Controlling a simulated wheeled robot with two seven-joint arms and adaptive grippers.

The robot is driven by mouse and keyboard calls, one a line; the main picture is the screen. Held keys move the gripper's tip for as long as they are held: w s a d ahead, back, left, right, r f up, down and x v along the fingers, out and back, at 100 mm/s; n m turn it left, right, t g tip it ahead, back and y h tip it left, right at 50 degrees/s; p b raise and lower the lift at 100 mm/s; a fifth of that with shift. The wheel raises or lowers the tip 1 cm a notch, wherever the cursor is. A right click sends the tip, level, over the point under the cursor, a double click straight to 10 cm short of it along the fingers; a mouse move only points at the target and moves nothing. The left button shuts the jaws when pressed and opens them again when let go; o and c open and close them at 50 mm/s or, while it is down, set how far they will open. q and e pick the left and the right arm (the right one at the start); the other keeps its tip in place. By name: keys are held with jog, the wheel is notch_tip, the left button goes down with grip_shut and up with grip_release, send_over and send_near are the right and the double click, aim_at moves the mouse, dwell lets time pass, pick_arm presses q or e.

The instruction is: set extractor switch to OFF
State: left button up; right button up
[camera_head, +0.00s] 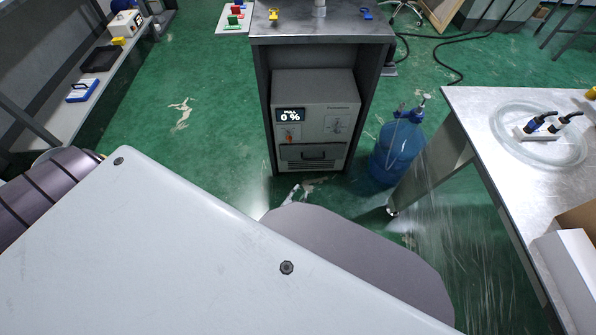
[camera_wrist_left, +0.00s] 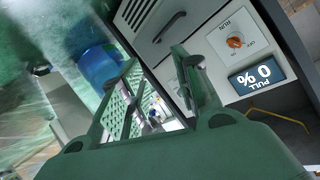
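The extractor (camera_head: 315,105) is a grey box under a steel bench, with a dark display reading "PULL 0 %" and a black handle below. Its orange switch (camera_head: 289,133) sits under the display. In the left wrist view the orange switch (camera_wrist_left: 235,41) is on a pale plate with "RUN" printed beside it, near the display (camera_wrist_left: 257,78), which appears upside down. Its exact pointer position is too small to tell. My left gripper (camera_wrist_left: 155,57) has its green fingers apart with nothing between them, pointing towards the extractor's front, with the switch to their right. My right gripper is not in view.
A blue bottle (camera_head: 398,150) stands on the floor right of the extractor. A steel table (camera_head: 470,120) with coiled tubing stands at right. A shelf (camera_head: 65,115) with small items is at left. Green floor is open between the shelf and the extractor.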

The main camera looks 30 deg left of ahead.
pick_arm(q)
jog(key=shift+s+d+f+p, duration=0.25)
jog(key=shift+s+d+p, duration=0.05)
jog(key=shift+s, duration=0.35)
